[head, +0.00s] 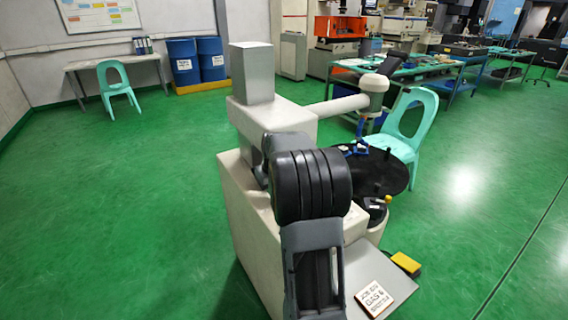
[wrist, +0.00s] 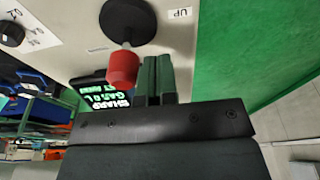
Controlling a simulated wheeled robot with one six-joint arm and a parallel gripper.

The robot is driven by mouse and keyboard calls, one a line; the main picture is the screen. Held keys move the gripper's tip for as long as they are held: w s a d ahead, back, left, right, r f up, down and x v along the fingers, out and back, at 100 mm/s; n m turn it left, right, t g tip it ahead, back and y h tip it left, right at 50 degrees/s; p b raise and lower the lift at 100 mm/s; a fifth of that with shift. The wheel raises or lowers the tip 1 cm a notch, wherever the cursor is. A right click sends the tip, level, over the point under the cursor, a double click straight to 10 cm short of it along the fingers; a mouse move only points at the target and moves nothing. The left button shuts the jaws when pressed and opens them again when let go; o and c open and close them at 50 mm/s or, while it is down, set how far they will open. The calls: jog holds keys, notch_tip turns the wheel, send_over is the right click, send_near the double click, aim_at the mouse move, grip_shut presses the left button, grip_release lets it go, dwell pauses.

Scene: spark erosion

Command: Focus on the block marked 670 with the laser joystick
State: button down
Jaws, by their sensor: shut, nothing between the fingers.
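My gripper (wrist: 157,60) is shut and empty in the wrist view. A red knob (wrist: 123,68) on a round black base (wrist: 128,22) stands just left of the fingertips; I cannot tell whether they touch. A label reading UP (wrist: 180,13) is beside the base. In the head view my arm hides my gripper and much of the pale machine (head: 240,205). Its round black table (head: 392,177) bears blue fixtures (head: 358,148) and small dark pieces. No marking 670 is readable, so I cannot tell which piece is that block.
A lit display (wrist: 115,98) is close left of the fingers. A yellow pedal (head: 405,262) lies on the floor and a mint chair (head: 408,125) stands behind the round table. Green floor is clear at the left (head: 110,200) and right.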

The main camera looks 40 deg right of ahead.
jog(key=shift+r, duration=0.1)
notch_tip(320, 180, up, 7)
jog(key=p, duration=0.5)
jog(key=shift+p, duration=0.35)
dwell(0.3)
